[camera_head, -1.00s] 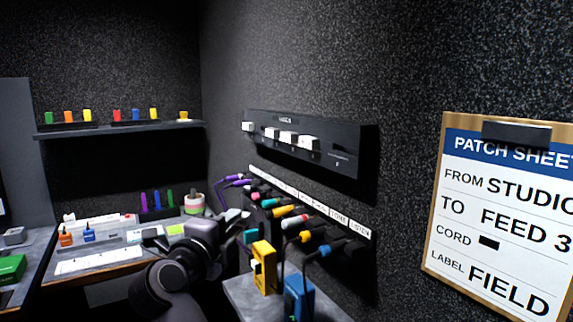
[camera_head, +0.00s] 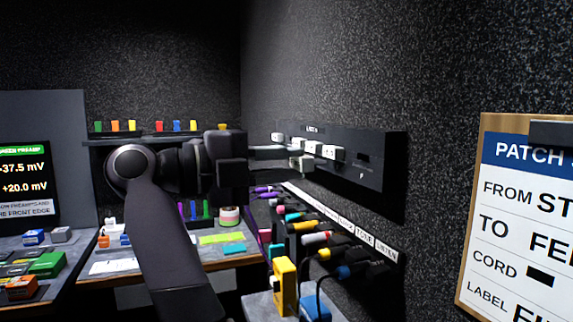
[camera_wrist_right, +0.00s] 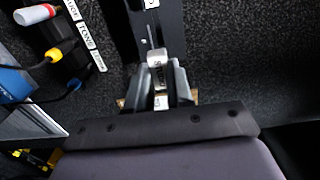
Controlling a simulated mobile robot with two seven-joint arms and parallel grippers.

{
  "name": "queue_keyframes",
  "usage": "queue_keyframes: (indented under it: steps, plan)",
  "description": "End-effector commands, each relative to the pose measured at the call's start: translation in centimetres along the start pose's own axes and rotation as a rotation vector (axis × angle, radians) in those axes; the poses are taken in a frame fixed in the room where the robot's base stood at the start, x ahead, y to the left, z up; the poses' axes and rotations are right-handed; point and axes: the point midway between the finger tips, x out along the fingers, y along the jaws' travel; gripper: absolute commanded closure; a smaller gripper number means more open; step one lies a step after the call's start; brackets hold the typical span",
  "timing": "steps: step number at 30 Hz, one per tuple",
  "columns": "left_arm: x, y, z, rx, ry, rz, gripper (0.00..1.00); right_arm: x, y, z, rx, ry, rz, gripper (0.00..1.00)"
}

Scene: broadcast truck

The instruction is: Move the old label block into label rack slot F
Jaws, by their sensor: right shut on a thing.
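The label rack (camera_head: 365,165) is a dark panel on the right wall. White label blocks sit along it, one at its left end (camera_head: 278,137) and two near its middle (camera_head: 332,152). My right gripper (camera_head: 288,157) is in front of the rack's left part, shut on a small pale block (camera_head: 301,164), which I take as the old label block. In the right wrist view the block (camera_wrist_right: 159,75) shows between the two grey fingers. Its lettering is too small to read. Slot letters, including F, cannot be read. My left gripper is not in view.
Below the rack, a row of coloured plugs and cords (camera_head: 315,238) juts out under a white label strip. A yellow box (camera_head: 284,285) and a blue box (camera_head: 315,308) stand beneath. A patch sheet (camera_head: 520,215) hangs at right. A shelf with coloured blocks is behind my arm.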

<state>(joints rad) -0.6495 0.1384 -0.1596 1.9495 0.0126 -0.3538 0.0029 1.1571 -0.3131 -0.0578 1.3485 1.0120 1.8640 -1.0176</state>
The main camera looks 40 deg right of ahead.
Motion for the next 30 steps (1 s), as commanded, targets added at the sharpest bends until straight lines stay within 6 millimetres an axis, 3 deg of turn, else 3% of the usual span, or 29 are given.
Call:
queue_keyframes:
  steps: [8,21,30]
  plan:
    - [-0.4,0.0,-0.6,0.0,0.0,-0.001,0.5,-0.4,-0.2,0.1,-0.001,-0.009,0.002,1.0]
    - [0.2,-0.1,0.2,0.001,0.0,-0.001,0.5,3.6,0.1,0.2,0.001,-0.006,0.002,1.0]
    - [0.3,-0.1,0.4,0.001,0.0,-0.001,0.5,5.3,0.1,0.2,0.0,-0.007,0.002,1.0]
